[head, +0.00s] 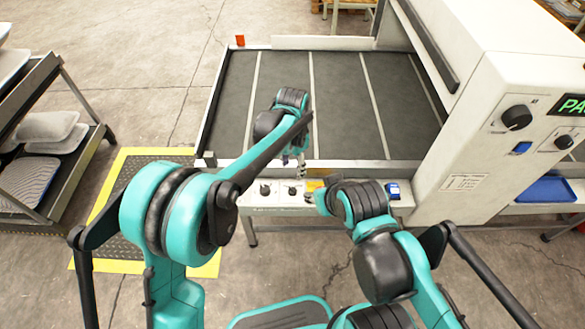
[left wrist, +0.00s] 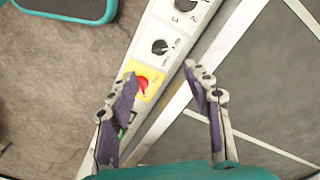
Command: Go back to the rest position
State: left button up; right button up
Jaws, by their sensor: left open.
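My left gripper (head: 293,166) hangs over the front control panel (head: 345,206) of the machine with the wide dark bed. In the left wrist view it shows again (left wrist: 167,98), with its two purple-padded fingers apart and nothing between them. A red button (left wrist: 143,84) on a yellow plate lies below and between the fingers; I cannot tell any contact. The yellow plate also shows in the head view (head: 314,185). My right arm reaches forward to the right of it, and its gripper is mostly hidden by its own links, so its fingers cannot be made out.
The dark bed (head: 345,110) is empty. A white machine housing (head: 475,100) stands at its right. A rack (head: 75,70) with pillow-like items (head: 45,127) is at the left. A yellow-edged mat (head: 120,170) lies on the floor near it.

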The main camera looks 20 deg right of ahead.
dwell(0.3)
pick_arm(q)
jog(key=s+a+r+n+t+h, duration=0.1)
jog(key=s+a+r+n+t, duration=0.15)
jog(key=a+r, duration=0.5)
jog(key=s+a+r+n+t, duration=0.1)
jog(key=s+a+r+n, duration=0.2)
jog(key=a, duration=0.8)
jog(key=s+a+n+t+y, duration=0.1)
jog(key=s+a+n+t, duration=0.2)
jog(key=s+a+n, duration=0.4)
jog(key=s+a, duration=0.4)
jog(key=a, duration=0.4)
jog(key=shift+s+f+t, duration=0.3)
jog(key=shift+s+t, duration=0.05)
